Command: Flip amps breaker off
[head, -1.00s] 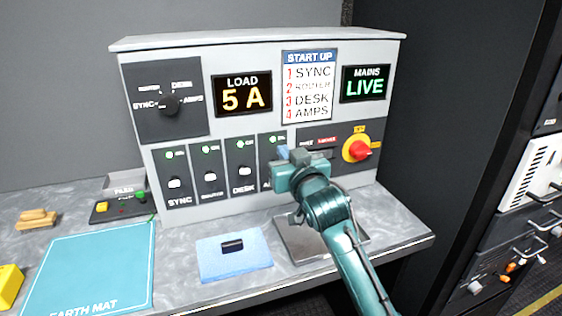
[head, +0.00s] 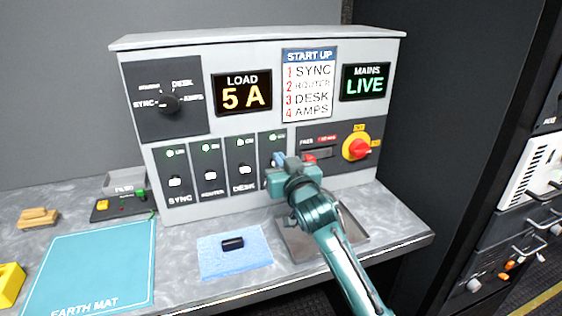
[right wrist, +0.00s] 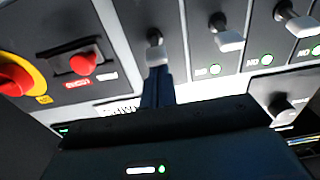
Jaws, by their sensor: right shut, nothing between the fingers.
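The amps breaker (right wrist: 156,54) is at the right end of a row of breakers on the grey panel. Its pale-tipped lever shows in the right wrist view, which is upside down. In the head view my right gripper (head: 279,160) covers most of that breaker; a green light shows above it. My right gripper is shut and empty. Its fingertips (right wrist: 157,88) are right at the lever tip, on the side of the ON marks; I cannot tell if they touch. The load display (head: 243,93) reads 5 A. My left gripper is out of view.
The sync (head: 175,182), router (head: 209,176) and desk (head: 245,170) breakers stand to the left with green lights. A red rotary switch (head: 357,149) is to the right. A blue cloth (head: 235,262) with a black piece and a metal tray (head: 297,247) lie below.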

